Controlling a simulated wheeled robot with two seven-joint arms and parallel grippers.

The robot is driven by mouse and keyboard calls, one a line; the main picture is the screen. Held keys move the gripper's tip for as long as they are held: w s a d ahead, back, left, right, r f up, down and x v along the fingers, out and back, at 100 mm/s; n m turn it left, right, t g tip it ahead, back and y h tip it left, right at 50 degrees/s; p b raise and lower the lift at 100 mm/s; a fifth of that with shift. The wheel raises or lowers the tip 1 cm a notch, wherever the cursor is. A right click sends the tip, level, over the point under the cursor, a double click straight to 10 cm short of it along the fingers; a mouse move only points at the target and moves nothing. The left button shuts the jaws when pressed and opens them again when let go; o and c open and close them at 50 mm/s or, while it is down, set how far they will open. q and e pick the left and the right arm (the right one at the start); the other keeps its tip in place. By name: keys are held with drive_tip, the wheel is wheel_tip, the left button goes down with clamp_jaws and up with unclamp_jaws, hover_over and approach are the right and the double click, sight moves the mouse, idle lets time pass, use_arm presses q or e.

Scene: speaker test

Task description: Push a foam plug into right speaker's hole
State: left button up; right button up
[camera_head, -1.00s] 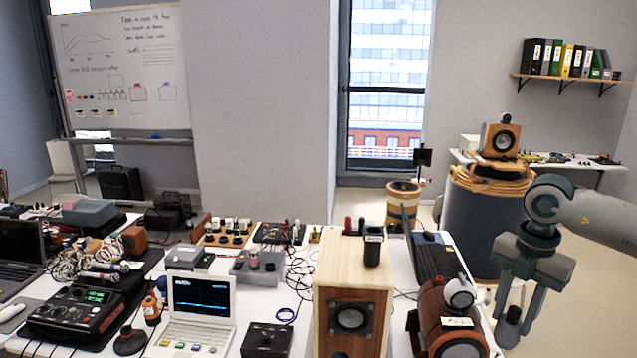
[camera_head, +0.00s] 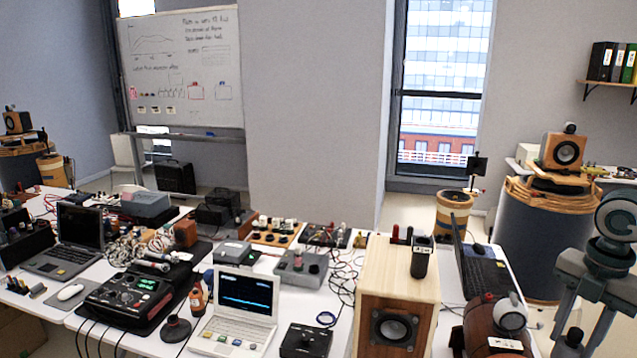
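A light wooden speaker box (camera_head: 398,270) stands at the front centre-right, its round driver (camera_head: 394,328) facing me. A black cylinder (camera_head: 420,257) stands upright on its top; I cannot tell whether it is a foam plug. A red-brown rounded speaker (camera_head: 478,322) with a pale ball on it is to its right, partly cut off below. My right gripper (camera_head: 585,338) points down at the right edge, beyond that speaker. Its fingers are apart, with a dark rounded piece (camera_head: 572,340) at them; whether it is gripped is unclear. My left gripper is out of view. No speaker hole shows clearly.
A white laptop (camera_head: 240,305), a black box (camera_head: 306,341) and a recorder (camera_head: 128,295) crowd the white table. Cables lie behind them. A dark laptop (camera_head: 482,272) is behind the red-brown speaker. Another speaker (camera_head: 563,152) stands on a large drum (camera_head: 540,235) at back right.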

drive_tip(key=shift+w+a+f+n+b, duration=0.1)
drive_tip(key=shift+a+f+n+b, duration=0.05)
drive_tip(key=shift+a+n, duration=0.3)
drive_tip(key=shift+w+a+f+n+b, duration=0.1)
drive_tip(key=shift+a+f+n+b, duration=0.1)
drive_tip(key=shift+n, duration=0.35)
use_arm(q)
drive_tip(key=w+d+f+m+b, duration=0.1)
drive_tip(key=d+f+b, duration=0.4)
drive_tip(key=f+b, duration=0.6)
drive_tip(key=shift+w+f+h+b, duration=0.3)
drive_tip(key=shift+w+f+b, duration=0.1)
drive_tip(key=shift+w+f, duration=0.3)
use_arm(e)
drive_tip(key=a+f+m, duration=0.3)
drive_tip(key=a+m, duration=0.5)
drive_tip(key=a, duration=0.1)
drive_tip(key=s+a+f+m, duration=0.1)
drive_tip(key=a+f+m, duration=0.3)
drive_tip(key=a+m, duration=0.4)
drive_tip(key=s+a+f+m, duration=0.1)
drive_tip(key=a+f+m, duration=0.2)
drive_tip(key=a+m, duration=0.6)
drive_tip(key=shift+a+f, duration=0.4)
drive_tip(key=shift+a, duration=0.25)
drive_tip(key=shift+f, duration=0.15)
wheel_tip(320, 180, down, 10)
drive_tip(key=s, duration=0.2)
drive_tip(key=shift+s+f, duration=0.2)
drive_tip(key=shift+f, duration=0.05)
